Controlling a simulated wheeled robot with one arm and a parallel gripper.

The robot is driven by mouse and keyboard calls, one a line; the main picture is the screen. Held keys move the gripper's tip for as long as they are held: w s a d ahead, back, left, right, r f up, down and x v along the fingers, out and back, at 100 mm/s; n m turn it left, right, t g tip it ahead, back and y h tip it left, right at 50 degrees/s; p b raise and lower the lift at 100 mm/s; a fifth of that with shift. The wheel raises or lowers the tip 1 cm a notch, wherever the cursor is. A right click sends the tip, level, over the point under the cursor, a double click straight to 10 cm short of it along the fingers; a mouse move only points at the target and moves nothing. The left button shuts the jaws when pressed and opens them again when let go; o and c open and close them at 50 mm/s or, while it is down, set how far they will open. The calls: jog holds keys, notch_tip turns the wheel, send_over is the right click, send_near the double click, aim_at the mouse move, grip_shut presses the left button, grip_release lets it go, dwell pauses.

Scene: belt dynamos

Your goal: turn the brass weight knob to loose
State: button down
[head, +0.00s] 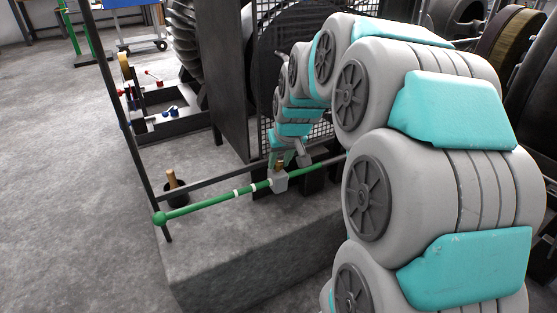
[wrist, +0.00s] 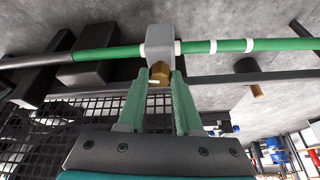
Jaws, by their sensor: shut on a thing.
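The brass weight knob (wrist: 160,70) sticks out of a grey block weight (wrist: 160,42). The weight sits around a green rod (wrist: 215,46) with white bands. My gripper (wrist: 161,80) has its green fingertips closed on the two sides of the knob. A short white mark shows on the knob. In the head view the weight (head: 280,183) is on the rod (head: 215,203), and my gripper (head: 282,160) reaches it from above. The knob is small there and partly covered by the fingers. I cannot read any loose or tight marking.
A dark bar (head: 225,174) runs behind the rod, and a dark upright post (head: 125,110) stands at its left end. A dark cup-like holder (head: 175,190) sits near that end. A mesh guard (head: 290,20) stands close behind my arm. The floor at left is open.

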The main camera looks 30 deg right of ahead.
jog(key=shift+d+n+y, duration=0.1)
jog(key=shift+n+y, duration=0.4)
jog(key=shift+n, duration=0.6)
jog(key=c, duration=0.6)
grip_release()
jog(key=shift+r, duration=0.15)
jog(key=v, duration=0.7)
jog(key=shift+s+r, duration=0.2)
jog(key=shift+r, duration=0.05)
